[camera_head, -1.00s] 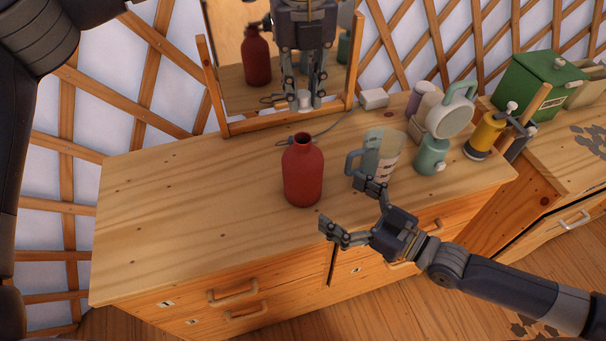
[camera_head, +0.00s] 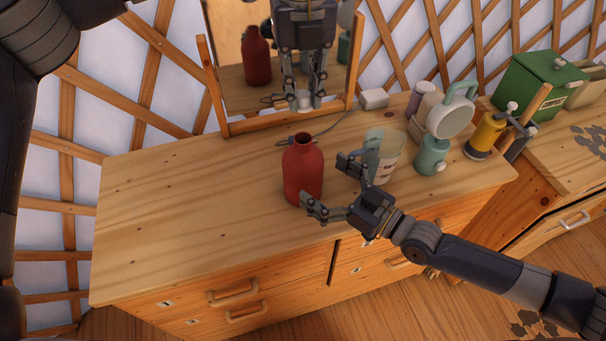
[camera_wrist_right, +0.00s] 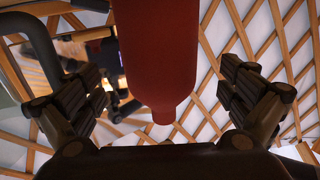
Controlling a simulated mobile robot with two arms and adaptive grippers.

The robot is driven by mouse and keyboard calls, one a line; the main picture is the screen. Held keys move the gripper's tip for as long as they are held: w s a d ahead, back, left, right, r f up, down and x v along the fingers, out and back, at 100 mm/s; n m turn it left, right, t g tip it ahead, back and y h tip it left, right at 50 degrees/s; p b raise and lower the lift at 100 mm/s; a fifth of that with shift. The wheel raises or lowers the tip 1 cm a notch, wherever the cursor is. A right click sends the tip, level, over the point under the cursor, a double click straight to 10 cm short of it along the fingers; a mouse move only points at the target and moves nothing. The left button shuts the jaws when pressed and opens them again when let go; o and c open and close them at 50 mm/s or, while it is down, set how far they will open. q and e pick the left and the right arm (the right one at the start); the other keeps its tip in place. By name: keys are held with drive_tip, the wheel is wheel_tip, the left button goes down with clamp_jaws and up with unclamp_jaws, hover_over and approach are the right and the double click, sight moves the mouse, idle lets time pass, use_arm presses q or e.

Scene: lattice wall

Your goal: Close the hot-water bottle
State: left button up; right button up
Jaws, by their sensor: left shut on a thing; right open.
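The red hot-water bottle (camera_head: 302,172) stands upright on the wooden cabinet top, its neck open at the top. My left gripper (camera_head: 304,103) is above and behind it, pointing down, shut on a small pale stopper (camera_head: 304,101), apart from the bottle. Most of the stopper is hidden by the fingers. My right gripper (camera_head: 329,183) is open at the bottle's right front, one finger in front of it and one at its right. In the right wrist view the red bottle (camera_wrist_right: 158,60) appears between the two spread fingers, with a gap on each side.
A clear measuring jug (camera_head: 386,152) stands just right of my right gripper. A framed mirror (camera_head: 235,95) stands behind. The cabinet top at left is clear.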

drive_tip(key=shift+x, duration=2.6)
drive_tip(key=shift+c, duration=0.6)
drive_tip(key=c, duration=1.5)
use_arm(q)
hover_over(303, 138)
drive_tip(key=shift+a+f, duration=0.1)
drive_tip(key=shift+f, duration=2.35)
drive_tip(key=shift+f, duration=0.9)
drive_tip(key=shift+f, duration=0.55)
